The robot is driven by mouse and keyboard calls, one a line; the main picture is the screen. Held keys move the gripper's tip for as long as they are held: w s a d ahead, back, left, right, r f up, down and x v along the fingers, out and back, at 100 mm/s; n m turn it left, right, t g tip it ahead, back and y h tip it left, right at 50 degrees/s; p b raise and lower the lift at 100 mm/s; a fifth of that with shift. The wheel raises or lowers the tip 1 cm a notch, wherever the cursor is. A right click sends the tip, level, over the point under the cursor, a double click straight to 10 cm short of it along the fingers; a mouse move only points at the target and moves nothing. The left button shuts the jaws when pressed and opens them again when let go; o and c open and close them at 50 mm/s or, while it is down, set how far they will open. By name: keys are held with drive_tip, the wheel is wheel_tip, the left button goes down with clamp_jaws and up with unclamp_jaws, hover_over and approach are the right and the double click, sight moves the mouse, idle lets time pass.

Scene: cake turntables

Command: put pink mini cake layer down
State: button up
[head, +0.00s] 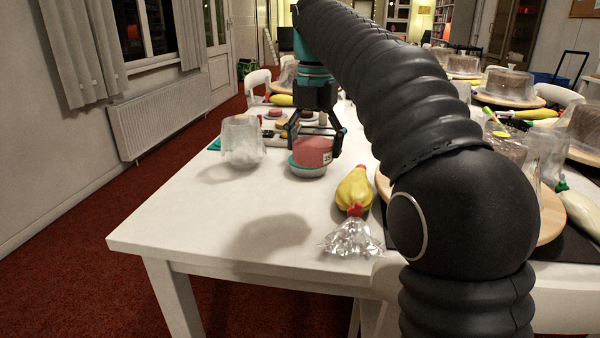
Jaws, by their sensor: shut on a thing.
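The pink mini cake layer (312,149) is a short pink cylinder with a small white label on its side. My gripper (314,140) points down from above and is shut on the pink layer, with a finger on each side.
A clear plastic bag or cover (242,142) stands left of the turntable. A yellow piping bag (354,188) with a red tie and crumpled clear end (352,240) lies to its right. Small cakes (281,122) lie behind. The white table's (190,215) front left is clear.

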drive_tip(key=b, duration=0.2)
hover_over(260, 211)
wheel_tip(260, 211, down, 7)
drive_tip(key=shift+r, duration=0.1)
drive_tip(key=shift+f+b, duration=0.5)
drive_tip(key=shift+f, duration=1.55)
drive_tip(key=o, duration=1)
wheel_tip(260, 211, up, 12)
drive_tip(key=p, duration=0.4)
drive_tip(key=shift+r, duration=0.1)
